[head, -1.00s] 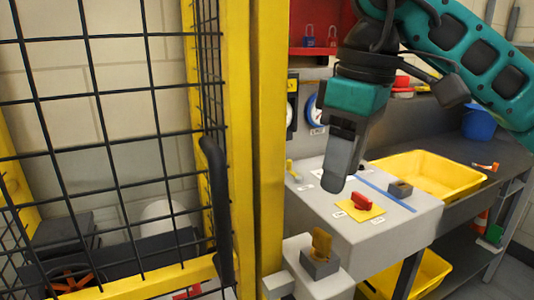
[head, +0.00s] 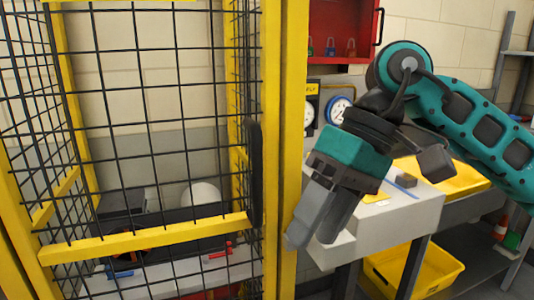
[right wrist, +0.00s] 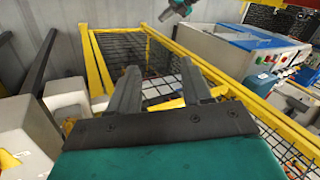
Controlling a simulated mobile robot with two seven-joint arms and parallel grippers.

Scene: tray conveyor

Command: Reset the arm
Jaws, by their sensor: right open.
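My right gripper (head: 314,238) hangs down from the teal right arm in the head view, in front of the grey-white control bench (head: 400,215) and just right of the yellow cage post (head: 290,130). Its two dark fingers are apart with nothing between them. The right wrist view shows the same open, empty fingers (right wrist: 158,80) over yellow cage bars and mesh. A small teal and dark piece (right wrist: 178,10) at the top of that view may be my left arm; its jaws cannot be made out. The red switch on the bench is hidden behind my right gripper.
The mesh cage door (head: 150,225) with a black handle (head: 255,175) stands at left. A red cabinet (head: 340,30) with padlocks hangs on the wall.

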